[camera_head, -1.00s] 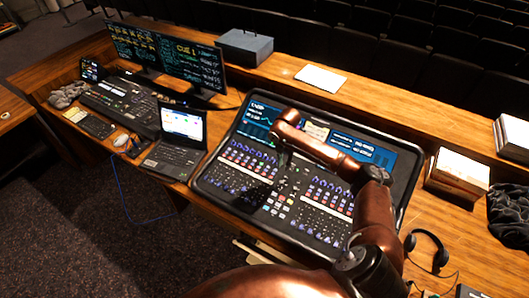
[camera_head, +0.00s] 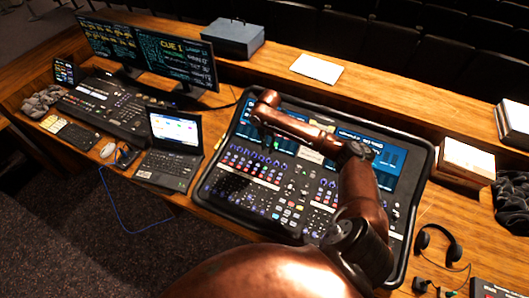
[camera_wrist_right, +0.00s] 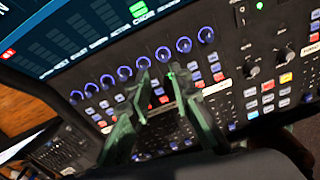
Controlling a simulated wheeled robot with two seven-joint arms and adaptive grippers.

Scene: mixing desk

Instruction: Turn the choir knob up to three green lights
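The mixing console (camera_head: 408,222) stands on the wooden desk, its screens at the back and its knobs and buttons in front. In the right wrist view, a row of knobs with blue rings (camera_wrist_right: 184,44) runs below the screen (camera_wrist_right: 85,30). A green CHOIR label (camera_wrist_right: 142,10) shows on that screen. My right gripper (camera_wrist_right: 158,78) has its two fingers apart with nothing visible between them, just below the middle knobs of the row. In the head view the right gripper (camera_head: 271,140) is over the console's left half, partly hidden. My left gripper is out of view.
A laptop (camera_head: 171,160) stands left of the console, with a keyboard desk (camera_head: 110,105) and monitors (camera_head: 178,57) beyond. Headphones (camera_head: 440,242) and a stack of papers (camera_head: 468,160) lie to the right. A blue box (camera_head: 233,37) is on the back ledge.

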